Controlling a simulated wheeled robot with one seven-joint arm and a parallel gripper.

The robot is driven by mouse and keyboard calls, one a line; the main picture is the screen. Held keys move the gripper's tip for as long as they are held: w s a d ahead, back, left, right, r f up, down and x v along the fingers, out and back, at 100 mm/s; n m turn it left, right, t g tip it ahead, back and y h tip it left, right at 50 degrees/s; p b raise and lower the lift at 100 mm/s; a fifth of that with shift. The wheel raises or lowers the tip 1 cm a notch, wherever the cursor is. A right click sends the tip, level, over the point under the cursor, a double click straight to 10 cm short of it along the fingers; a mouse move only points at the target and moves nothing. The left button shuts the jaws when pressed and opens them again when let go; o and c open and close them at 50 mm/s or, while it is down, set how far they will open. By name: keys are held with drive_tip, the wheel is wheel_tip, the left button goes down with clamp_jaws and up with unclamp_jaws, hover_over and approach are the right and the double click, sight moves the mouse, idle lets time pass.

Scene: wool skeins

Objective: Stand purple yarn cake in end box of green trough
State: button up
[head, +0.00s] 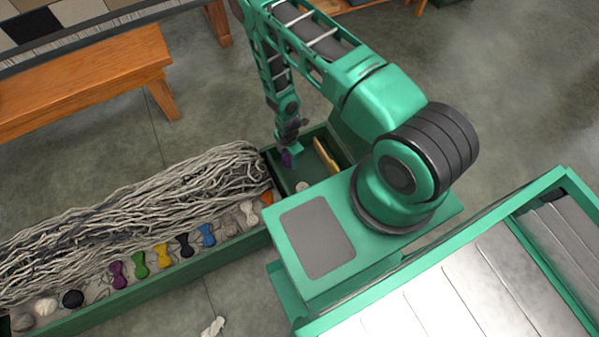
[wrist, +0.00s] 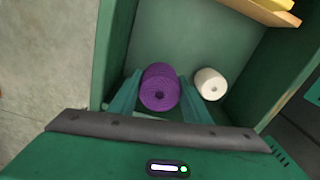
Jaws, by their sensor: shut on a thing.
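The purple yarn cake (wrist: 160,85) is between the two green fingers of my gripper (wrist: 158,98) in the wrist view. My gripper is shut on it, with the cake's round end and centre hole facing the camera. In the head view the purple cake (head: 287,158) shows as a small patch at my gripper (head: 292,151), over the end box of the green trough (head: 267,160). I cannot tell whether the cake touches the box floor. A white yarn cake (wrist: 210,84) stands in the same box, to the right of the purple one and apart from it.
A wooden piece (head: 326,155) with yellow on it lies along the box's far side. Long grey strands (head: 140,200) and several coloured skeins (head: 162,255) fill the rest of the trough. A wooden bench (head: 80,85) stands behind. The box floor (wrist: 175,40) beyond the cakes is clear.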

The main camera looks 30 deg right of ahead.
drive_tip(key=shift+f, duration=4.15)
drive_tip(key=o, duration=1)
drive_tip(key=shift+o, duration=0.2)
